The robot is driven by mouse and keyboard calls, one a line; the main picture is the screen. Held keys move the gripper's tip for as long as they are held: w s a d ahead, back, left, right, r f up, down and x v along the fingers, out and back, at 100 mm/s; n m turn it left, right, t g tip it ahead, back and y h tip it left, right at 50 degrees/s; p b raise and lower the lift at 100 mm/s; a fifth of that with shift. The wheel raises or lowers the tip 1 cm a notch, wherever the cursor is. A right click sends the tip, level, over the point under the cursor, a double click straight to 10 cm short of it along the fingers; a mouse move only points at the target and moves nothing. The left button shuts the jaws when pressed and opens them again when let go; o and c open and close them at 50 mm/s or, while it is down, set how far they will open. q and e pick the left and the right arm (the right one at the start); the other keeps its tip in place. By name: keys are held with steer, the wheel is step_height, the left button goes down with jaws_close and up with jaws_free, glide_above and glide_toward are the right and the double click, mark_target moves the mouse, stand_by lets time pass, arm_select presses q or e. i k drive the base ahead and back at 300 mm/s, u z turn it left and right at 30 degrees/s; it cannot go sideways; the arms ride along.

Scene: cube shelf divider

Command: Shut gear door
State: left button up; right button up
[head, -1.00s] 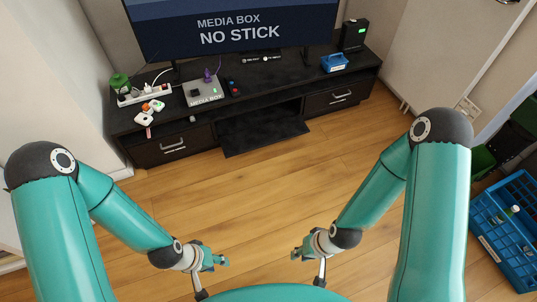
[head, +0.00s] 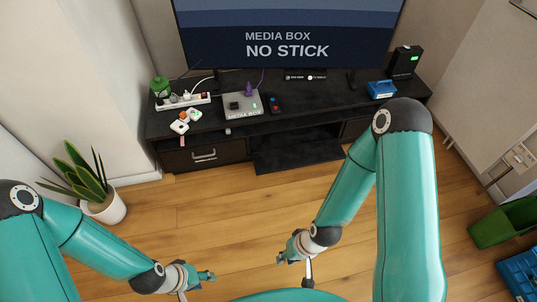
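The black TV stand (head: 222,142) stands ahead of me against the wall. Its middle door flap (head: 300,158) is folded down open, sticking out toward me above the floor. The compartment behind it looks dark, and I cannot make out what is inside. My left gripper (head: 206,277) is low at the bottom of the picture, over the floor and well apart from the flap. My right gripper (head: 282,258) is also low, nearer the middle, and apart from the flap. Both grippers are too small to tell open from shut. I see nothing held in either.
A drawer (head: 203,157) with a handle is left of the flap. The media box (head: 242,104), power strip (head: 183,101) and blue box (head: 382,89) sit on top. A potted plant (head: 103,208) stands left. A green crate (head: 506,222) is at right. The wooden floor between is clear.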

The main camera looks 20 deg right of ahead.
mark_target(280, 159)
steer(key=u, duration=0.1)
steer(key=i, duration=1.1)
steer(key=z, duration=0.45)
